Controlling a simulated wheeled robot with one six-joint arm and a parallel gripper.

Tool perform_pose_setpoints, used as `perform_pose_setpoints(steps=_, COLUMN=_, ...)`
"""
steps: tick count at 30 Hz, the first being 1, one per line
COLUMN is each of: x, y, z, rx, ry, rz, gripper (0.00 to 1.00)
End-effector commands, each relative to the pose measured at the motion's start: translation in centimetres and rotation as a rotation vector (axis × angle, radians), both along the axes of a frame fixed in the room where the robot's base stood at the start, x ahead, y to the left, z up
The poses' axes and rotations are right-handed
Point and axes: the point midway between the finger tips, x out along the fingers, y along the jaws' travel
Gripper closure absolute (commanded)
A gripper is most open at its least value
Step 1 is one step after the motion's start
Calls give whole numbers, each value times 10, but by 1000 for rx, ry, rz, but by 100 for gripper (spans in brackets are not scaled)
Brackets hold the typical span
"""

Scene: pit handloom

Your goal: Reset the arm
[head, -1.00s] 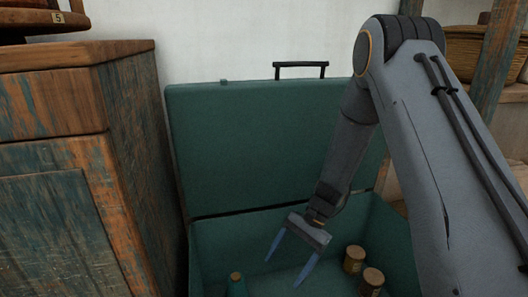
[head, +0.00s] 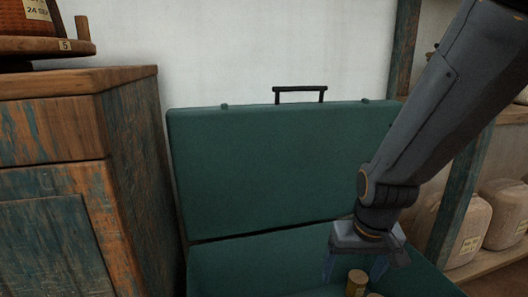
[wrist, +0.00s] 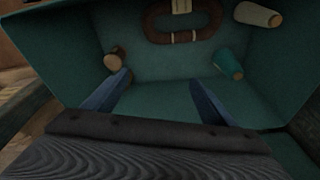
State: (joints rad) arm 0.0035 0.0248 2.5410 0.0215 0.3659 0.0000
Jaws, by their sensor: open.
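My gripper (head: 354,267) hangs over the right part of an open green case (head: 220,270), pointing down. Its two blue fingers are apart with nothing between them. In the wrist view my gripper (wrist: 160,82) shows the same spread fingers, with the bare green case floor (wrist: 160,103) between and beyond them. The case lid (head: 280,160) stands upright at the back, with a black handle (head: 300,88) on top. A tan cylinder (head: 356,282) is in the case beside the fingers; a second one is mostly cut off below.
The wrist view shows a brown-ended spool (wrist: 114,59), a teal cone (wrist: 228,63), a pale cone (wrist: 257,14) and a brown looped object (wrist: 158,36) in the case. A worn wooden cabinet (head: 130,140) stands left; pale sacks (head: 503,215) sit on a shelf at right.

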Motion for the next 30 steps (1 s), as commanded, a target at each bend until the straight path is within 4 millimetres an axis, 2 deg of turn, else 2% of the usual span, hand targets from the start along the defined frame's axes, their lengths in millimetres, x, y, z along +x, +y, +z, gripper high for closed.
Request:
perform_pose_setpoints(steps=2, x=-5, y=0, z=7, rx=-15, ry=-30, rz=34, gripper=22)
perform_pose_setpoints(steps=3, x=-7, y=11, z=11, rx=-9, ry=-21, rz=55, gripper=22)
perform_pose_setpoints(steps=11, x=-30, y=69, z=37, rx=15, ry=12, rz=178, gripper=22)
perform_pose_setpoints(steps=14, x=-45, y=96, z=50, rx=26, ry=30, rz=243, gripper=22)
perform_pose_setpoints(steps=18, x=-77, y=136, z=71, rx=44, ry=61, rz=350, gripper=22)
perform_pose_setpoints(steps=21, x=-98, y=157, z=82, rx=54, ry=83, rz=413, gripper=22)
perform_pose_setpoints(steps=30, x=-145, y=192, z=105, rx=73, ry=127, rz=542, gripper=22)
